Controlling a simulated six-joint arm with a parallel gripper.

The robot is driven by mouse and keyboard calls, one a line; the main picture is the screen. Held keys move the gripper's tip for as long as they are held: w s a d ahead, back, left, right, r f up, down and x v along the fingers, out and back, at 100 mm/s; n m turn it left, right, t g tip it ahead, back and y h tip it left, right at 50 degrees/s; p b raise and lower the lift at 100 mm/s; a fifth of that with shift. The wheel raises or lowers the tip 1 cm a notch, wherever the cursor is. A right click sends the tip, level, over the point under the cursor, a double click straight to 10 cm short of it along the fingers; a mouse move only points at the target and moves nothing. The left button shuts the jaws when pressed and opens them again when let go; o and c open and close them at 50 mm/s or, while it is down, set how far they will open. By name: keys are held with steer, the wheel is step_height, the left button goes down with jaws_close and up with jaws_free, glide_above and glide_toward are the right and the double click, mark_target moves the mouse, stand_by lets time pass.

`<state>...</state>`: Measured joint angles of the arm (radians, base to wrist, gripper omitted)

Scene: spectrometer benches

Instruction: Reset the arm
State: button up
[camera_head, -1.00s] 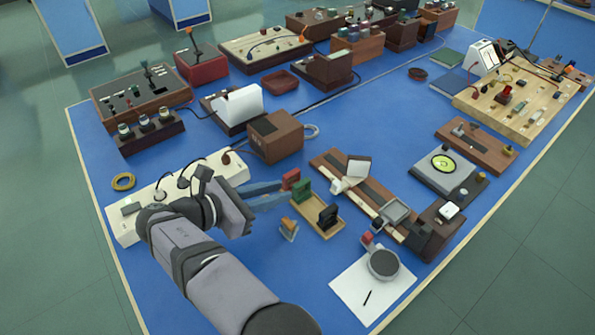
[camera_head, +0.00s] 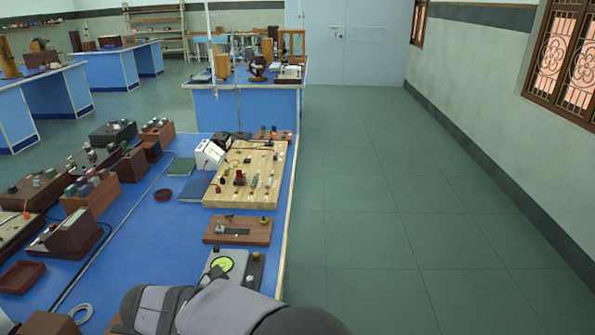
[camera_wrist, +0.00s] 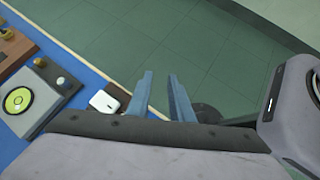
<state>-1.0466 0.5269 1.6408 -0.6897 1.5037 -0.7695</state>
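In the wrist view, my gripper (camera_wrist: 160,98) shows two blue fingers with a clear gap between them. It is open and nothing is between the fingers. It points over the right edge of the blue bench, toward the green floor. In the head view my arm (camera_head: 215,308) crosses the bottom of the picture, and its gripper end cannot be made out there.
The blue bench (camera_head: 150,222) carries a light wooden board (camera_head: 247,172), a brown board (camera_head: 238,231) and a grey device with a yellow-green disc (camera_head: 222,266). A white box (camera_wrist: 104,102) is left of the fingers. The tiled floor (camera_head: 400,220) to the right is clear.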

steer(key=s+d+f+m+g+y+b, duration=0.25)
steer(key=s+d+f+m+y, duration=0.35)
steer(key=d+m, duration=0.55)
steer(key=s+d+f+m+g+y+b, duration=0.2)
steer(key=s+d+f+m+b, duration=0.15)
steer(key=d+f+m, duration=0.7)
step_height(320, 180, up, 16)
steer(key=m+p, duration=0.1)
steer(key=p, duration=1.4)
steer(key=shift+d+m, duration=0.3)
steer(key=shift+d, duration=0.1)
